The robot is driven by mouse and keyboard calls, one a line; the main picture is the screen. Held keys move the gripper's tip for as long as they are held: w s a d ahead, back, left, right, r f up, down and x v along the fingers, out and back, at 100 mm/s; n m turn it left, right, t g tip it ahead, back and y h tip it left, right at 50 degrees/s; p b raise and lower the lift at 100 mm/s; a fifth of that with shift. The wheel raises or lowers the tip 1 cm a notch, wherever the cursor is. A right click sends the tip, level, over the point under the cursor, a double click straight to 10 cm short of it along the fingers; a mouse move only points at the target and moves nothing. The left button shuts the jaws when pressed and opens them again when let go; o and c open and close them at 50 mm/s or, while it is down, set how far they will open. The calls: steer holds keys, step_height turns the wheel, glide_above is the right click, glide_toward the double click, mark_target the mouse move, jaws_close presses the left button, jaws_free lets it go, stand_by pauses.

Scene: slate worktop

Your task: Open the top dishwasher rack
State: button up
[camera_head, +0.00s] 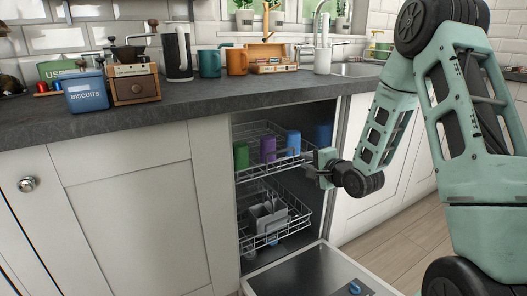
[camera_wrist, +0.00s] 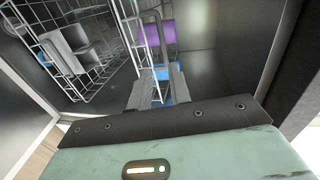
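The top dishwasher rack (camera_head: 262,172) is a wire basket in the upper part of the open dishwasher, under the worktop. It holds a green cup (camera_head: 241,155), a purple cup (camera_head: 268,149) and blue cups (camera_head: 293,142). My gripper (camera_head: 312,166) is at the rack's front right part. In the wrist view my gripper (camera_wrist: 158,88) has its two fingers apart, with rack wire (camera_wrist: 156,50) running between them. A gap still shows between the fingers. Whether they touch the wire is unclear. The purple cup (camera_wrist: 160,33) shows just beyond.
The lower rack (camera_head: 262,236) holds a grey cutlery basket (camera_head: 268,216). The dishwasher door (camera_head: 310,276) lies folded down in front. The worktop (camera_head: 190,104) above carries tins, a coffee grinder and mugs. White cabinets flank the opening. Wooden floor lies clear at the right.

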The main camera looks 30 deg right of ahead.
steer(key=b+x, duration=0.2)
steer(key=x, duration=0.6)
steer(key=b+x, duration=0.2)
steer(key=x, duration=0.7)
steer(key=shift+w+d+r, duration=0.1)
steer(key=shift+w+d, duration=0.1)
steer(key=shift+w, duration=0.1)
jaws_close()
